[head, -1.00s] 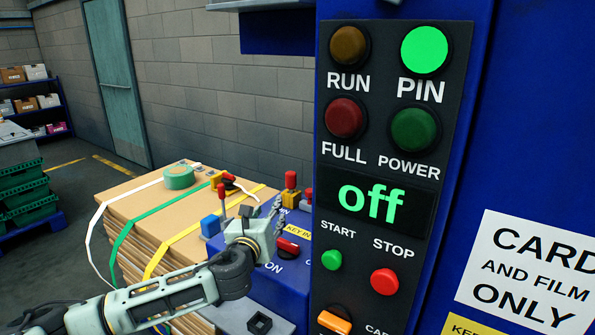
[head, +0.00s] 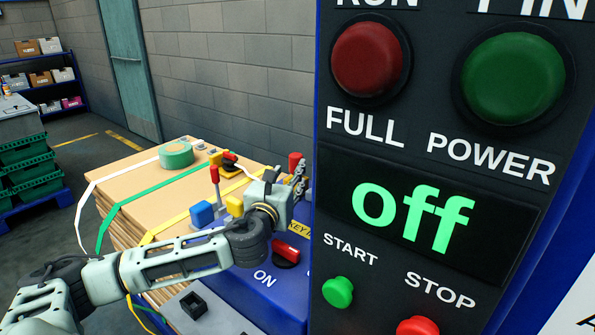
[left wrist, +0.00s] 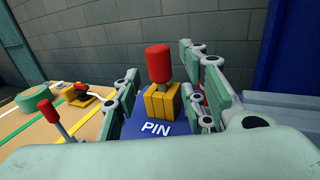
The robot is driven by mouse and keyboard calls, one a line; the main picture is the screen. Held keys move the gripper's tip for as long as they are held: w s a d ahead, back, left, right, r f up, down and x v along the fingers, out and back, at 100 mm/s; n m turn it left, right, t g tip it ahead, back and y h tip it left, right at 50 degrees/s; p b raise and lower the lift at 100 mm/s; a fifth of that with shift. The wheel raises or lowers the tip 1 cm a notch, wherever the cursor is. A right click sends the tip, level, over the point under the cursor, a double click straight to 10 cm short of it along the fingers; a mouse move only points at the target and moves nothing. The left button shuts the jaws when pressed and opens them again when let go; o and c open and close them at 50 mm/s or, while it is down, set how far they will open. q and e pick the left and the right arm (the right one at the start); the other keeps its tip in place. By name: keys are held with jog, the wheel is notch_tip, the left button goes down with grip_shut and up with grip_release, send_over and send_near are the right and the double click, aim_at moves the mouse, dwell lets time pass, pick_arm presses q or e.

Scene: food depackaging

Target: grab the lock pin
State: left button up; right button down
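The lock pin has a red cylindrical head (left wrist: 158,62) and stands upright in a yellow block (left wrist: 163,103) on a blue surface marked PIN, in the middle of the left wrist view. In the head view its red head (head: 295,161) shows just beyond my left gripper (head: 290,186), and its lower part is hidden. My left gripper is open, with one finger on each side of the pin in the left wrist view. I see gaps on both sides of the red head, and no grip on it. My right gripper is in neither view.
A control panel (head: 440,150) reading "off" stands close on the right. A red lever (head: 214,174), a blue block (head: 203,213) and a red switch (head: 286,252) are near my left arm. Strapped cardboard (head: 130,190) with green tape (head: 176,155) lies behind it.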

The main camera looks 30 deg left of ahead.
aim_at(294, 166)
pick_arm(q)
jog(key=x, duration=0.3)
jog(key=shift+f, duration=0.2)
jog(key=shift+w+a+r+p, duration=0.1)
jog(key=shift+w+a+p, duration=0.15)
jog(key=shift+w+p, duration=0.25)
jog(key=x, duration=0.2)
jog(key=p+x, duration=0.1)
jog(key=x, duration=0.1)
jog(key=shift+a+f, duration=0.1)
jog(key=shift+f, duration=0.2)
grip_shut()
jog(key=shift+r, duration=0.1)
